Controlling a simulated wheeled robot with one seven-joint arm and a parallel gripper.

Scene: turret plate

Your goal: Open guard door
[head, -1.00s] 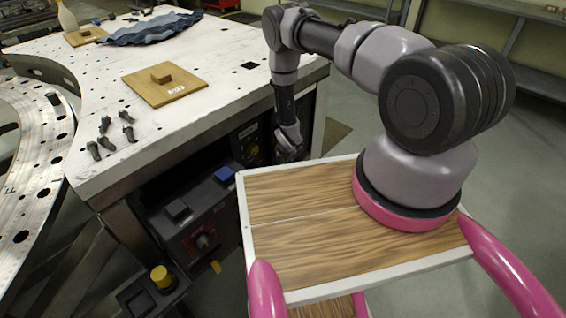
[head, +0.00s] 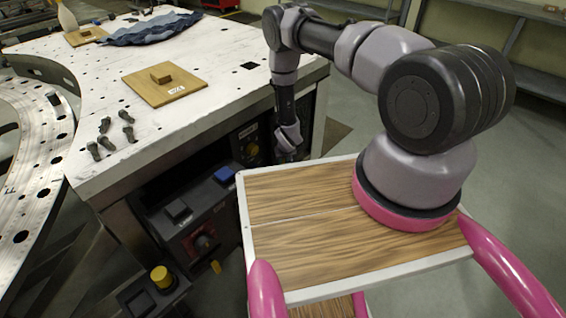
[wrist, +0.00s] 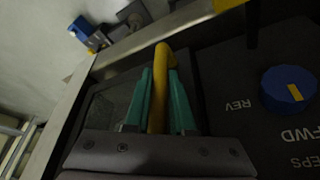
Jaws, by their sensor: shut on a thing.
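A yellow handle (wrist: 158,98) stands in the middle of the wrist view, in front of a dark panel (wrist: 108,105) that looks like the guard door. My gripper (wrist: 160,78) has green fingers, one on each side of the handle, shut on it. In the head view my gripper is beside the front of the white-topped table (head: 200,90), low at its right corner; its fingers and the handle are hidden there. I cannot tell how far the door stands open.
A blue knob (wrist: 288,89) marked REV and FWD is close right of my gripper. Control boxes (head: 205,215) jut from the table front. A wooden board (head: 165,88) and several dark bolts (head: 115,135) lie on the table. Open floor (head: 345,110) lies right of the table.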

